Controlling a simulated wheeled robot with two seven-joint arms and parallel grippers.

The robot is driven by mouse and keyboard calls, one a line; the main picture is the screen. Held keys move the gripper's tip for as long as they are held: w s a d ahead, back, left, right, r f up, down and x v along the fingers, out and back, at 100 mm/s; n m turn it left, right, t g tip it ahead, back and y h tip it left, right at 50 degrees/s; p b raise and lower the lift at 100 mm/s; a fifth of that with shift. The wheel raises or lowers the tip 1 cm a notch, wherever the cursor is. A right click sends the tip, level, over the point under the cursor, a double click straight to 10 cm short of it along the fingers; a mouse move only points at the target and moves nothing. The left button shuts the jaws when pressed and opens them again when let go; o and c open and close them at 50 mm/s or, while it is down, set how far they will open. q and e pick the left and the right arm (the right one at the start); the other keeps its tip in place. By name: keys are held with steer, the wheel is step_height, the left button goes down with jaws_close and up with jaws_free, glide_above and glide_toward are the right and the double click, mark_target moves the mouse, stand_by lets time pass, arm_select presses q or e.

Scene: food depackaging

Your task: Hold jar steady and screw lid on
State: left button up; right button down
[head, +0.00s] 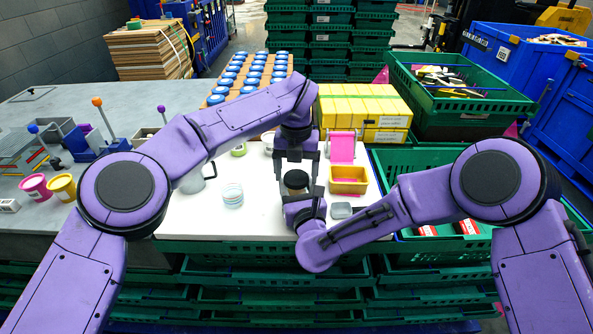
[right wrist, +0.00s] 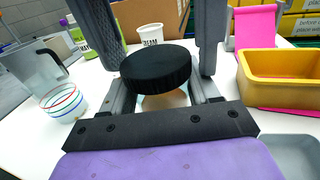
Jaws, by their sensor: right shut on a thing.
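A jar (right wrist: 165,98) with a pale, beige look stands upright at the middle front of the white worktop. A black ribbed lid (right wrist: 158,69) sits on its top; it also shows in the head view (head: 297,180). I cannot tell how tightly it sits. My right gripper (head: 303,203) is shut on the jar from the front, below the lid. My left gripper (head: 297,164) points down from above, its fingers on either side of the lid, apart from each other. Whether they touch the lid is hard to see. Most of the jar is hidden by the grippers and lid.
A yellow bin (head: 348,180) and a small grey dish (head: 341,210) stand close on the right. A striped glass (head: 232,195) and a clear jug (head: 191,181) stand on the left. A white cup (right wrist: 150,34) is behind the lid. Yellow boxes (head: 362,104) stand at the back.

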arm_select(q)
steer(key=shift+r, duration=2.3)
steer(key=shift+c, duration=0.3)
step_height(320, 180, up, 3)
steer(key=n, duration=0.4)
steer(key=shift+f, duration=0.2)
steer(key=shift+r+n, duration=0.45)
steer(key=shift+n, duration=0.45)
steer(key=shift+f, duration=0.15)
